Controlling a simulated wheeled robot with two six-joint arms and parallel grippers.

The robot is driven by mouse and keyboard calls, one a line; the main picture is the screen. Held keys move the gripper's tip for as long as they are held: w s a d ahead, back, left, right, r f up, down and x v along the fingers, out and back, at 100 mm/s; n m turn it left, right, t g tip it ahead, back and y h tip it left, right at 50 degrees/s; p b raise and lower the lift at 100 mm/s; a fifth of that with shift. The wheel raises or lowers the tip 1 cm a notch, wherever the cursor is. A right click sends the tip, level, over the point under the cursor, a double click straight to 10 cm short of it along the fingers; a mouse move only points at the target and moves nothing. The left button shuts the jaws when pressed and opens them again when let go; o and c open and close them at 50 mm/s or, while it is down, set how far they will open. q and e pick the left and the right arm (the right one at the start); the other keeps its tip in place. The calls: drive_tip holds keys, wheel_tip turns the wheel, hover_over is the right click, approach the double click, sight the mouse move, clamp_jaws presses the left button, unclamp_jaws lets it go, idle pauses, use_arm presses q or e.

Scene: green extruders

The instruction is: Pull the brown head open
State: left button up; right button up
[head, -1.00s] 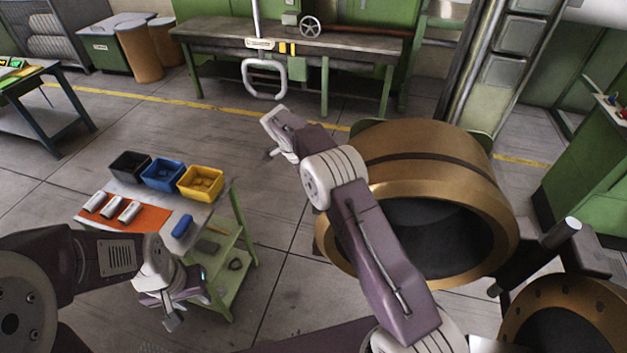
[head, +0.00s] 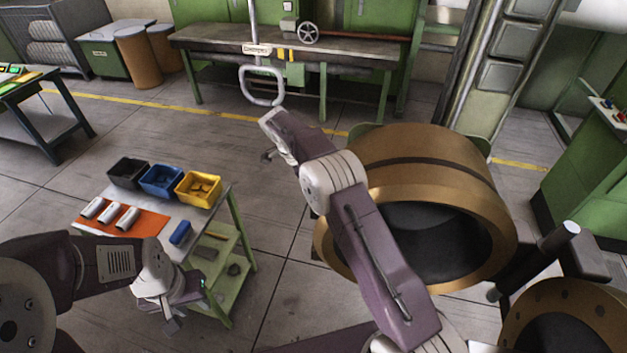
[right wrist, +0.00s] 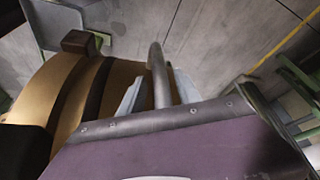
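The brown head (head: 440,165), a big hollow drum, stands right of centre in the head view, swung away from a brown bolted flange (head: 570,315). Its dark open end faces me. In the right wrist view the brown head (right wrist: 75,95) lies at the left, and a grey bent bar handle (right wrist: 158,78) rises between the fingers of my right gripper (right wrist: 158,92), which look closed on it. In the head view my right arm crosses in front of the head and hides the handle. My left gripper (head: 175,312) hangs low beside the small cart, empty; its finger gap is unclear.
The cart (head: 232,240) carries black, blue and yellow bins (head: 199,188), white cylinders and a blue item. A loop handle (head: 262,85) hangs before the back workbench (head: 350,60). Open floor lies between cart and brown head.

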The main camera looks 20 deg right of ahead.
drive_tip(key=p+v, duration=0.1)
drive_tip(key=v, duration=0.7)
drive_tip(key=shift+s, duration=0.15)
drive_tip(key=shift+d, duration=0.1)
